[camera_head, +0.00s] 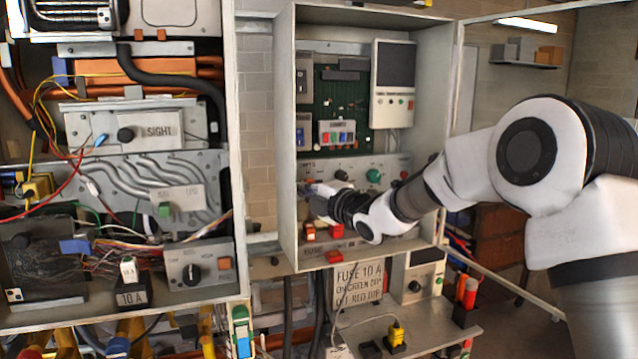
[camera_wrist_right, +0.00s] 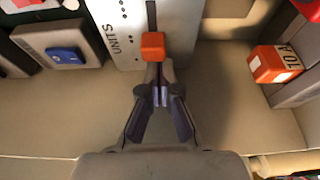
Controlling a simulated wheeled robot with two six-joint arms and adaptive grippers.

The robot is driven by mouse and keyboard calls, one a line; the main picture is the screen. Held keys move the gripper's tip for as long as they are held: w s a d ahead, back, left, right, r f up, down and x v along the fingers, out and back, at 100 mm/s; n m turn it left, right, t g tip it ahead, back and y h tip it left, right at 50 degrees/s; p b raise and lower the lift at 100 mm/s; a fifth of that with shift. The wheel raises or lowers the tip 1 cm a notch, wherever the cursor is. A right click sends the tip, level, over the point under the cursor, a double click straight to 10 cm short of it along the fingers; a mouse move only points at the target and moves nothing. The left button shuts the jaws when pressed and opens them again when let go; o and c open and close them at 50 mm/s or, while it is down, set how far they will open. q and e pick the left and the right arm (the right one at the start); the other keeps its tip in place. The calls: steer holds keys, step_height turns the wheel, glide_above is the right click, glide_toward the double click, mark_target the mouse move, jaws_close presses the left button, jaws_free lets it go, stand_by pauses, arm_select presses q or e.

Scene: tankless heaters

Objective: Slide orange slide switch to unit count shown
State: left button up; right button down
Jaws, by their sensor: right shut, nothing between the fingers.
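The orange slide switch (camera_wrist_right: 152,46) sits in a dark slot on a pale panel marked "UNITS" (camera_wrist_right: 130,30) in the right wrist view. Small dark dot marks run beside the slot. My right gripper (camera_wrist_right: 160,95) is shut and empty, its fingertips just below the orange knob; I cannot tell whether they touch it. In the head view my right gripper (camera_head: 318,196) reaches into the open middle cabinet, in front of the lower control panel (camera_head: 395,163). There the gripper and wrist hide the slide switch. My left gripper is not in view.
A blue rocker switch (camera_wrist_right: 65,55) lies left of the slot, and an orange block marked "10 A" (camera_wrist_right: 275,63) lies right. The cabinet's side wall (camera_head: 288,130) is close to the gripper. A white unit with a dark screen (camera_head: 395,65) hangs above.

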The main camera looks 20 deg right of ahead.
steer(key=shift+s+d+r, duration=0.15)
steer(key=shift+s+r, duration=0.05)
steer(key=shift+r, duration=0.15)
steer(key=shift+w+d+f, duration=0.1)
steer(key=shift+w+d, duration=0.05)
steer(key=shift+d, duration=0.15)
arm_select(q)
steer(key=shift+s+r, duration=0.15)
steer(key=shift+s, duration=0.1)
arm_select(e)
steer(key=d, duration=0.2)
steer(key=shift+d, duration=0.35)
